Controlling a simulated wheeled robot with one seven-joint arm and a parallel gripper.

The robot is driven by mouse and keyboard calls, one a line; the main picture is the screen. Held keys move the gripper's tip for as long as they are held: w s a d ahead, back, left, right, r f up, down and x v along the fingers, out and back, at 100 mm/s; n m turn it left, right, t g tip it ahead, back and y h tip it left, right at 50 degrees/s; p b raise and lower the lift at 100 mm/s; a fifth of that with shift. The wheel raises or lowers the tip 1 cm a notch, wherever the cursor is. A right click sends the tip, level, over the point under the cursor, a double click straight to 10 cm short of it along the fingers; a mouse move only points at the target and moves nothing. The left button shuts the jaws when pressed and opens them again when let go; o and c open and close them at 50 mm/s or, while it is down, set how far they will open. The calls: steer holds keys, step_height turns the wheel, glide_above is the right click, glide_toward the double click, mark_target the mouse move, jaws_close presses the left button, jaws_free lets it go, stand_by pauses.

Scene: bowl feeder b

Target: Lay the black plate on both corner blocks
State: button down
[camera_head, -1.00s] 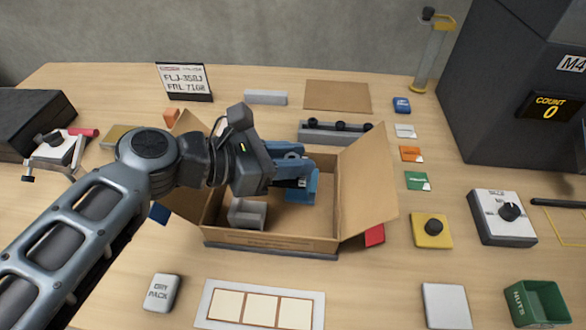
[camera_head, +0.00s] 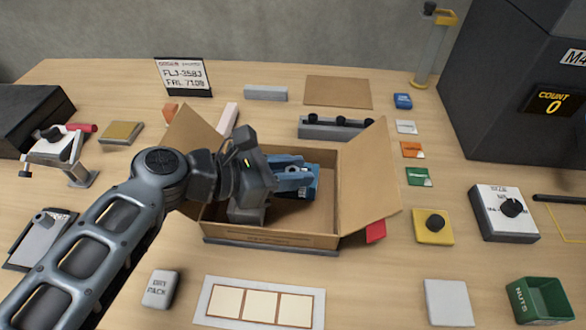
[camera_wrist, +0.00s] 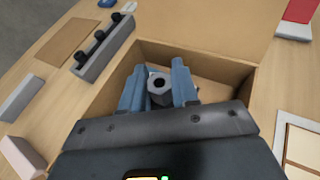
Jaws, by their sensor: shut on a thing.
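My gripper (camera_head: 298,177) reaches into an open cardboard box (camera_head: 270,239) on the table. In the wrist view its two blue fingers (camera_wrist: 160,92) are closed around a dark grey round piece (camera_wrist: 160,84) with a hole in its end. I cannot tell whether this piece belongs to the black plate; no flat black plate is clearly visible in the box. The box's left inside is hidden behind my gripper and wrist.
Raised flaps (camera_head: 372,180) stand at the box's sides. Behind it is a grey bar with black knobs (camera_head: 318,127). A framed tray (camera_head: 262,304) and a dry pack (camera_head: 161,288) lie in front. A yellow button box (camera_head: 433,227) stands right.

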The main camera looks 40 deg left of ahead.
steer(key=shift+f, duration=0.1)
steer(key=c, duration=0.8)
jaws_free()
steer(key=shift+c, duration=0.2)
steer(key=shift+r+p, duration=0.7)
steer(key=shift+p, duration=0.05)
steer(key=b+v, duration=0.2)
steer(key=v, duration=1)
steer(key=shift+a+f, duration=0.1)
steer(key=shift+f, duration=0.05)
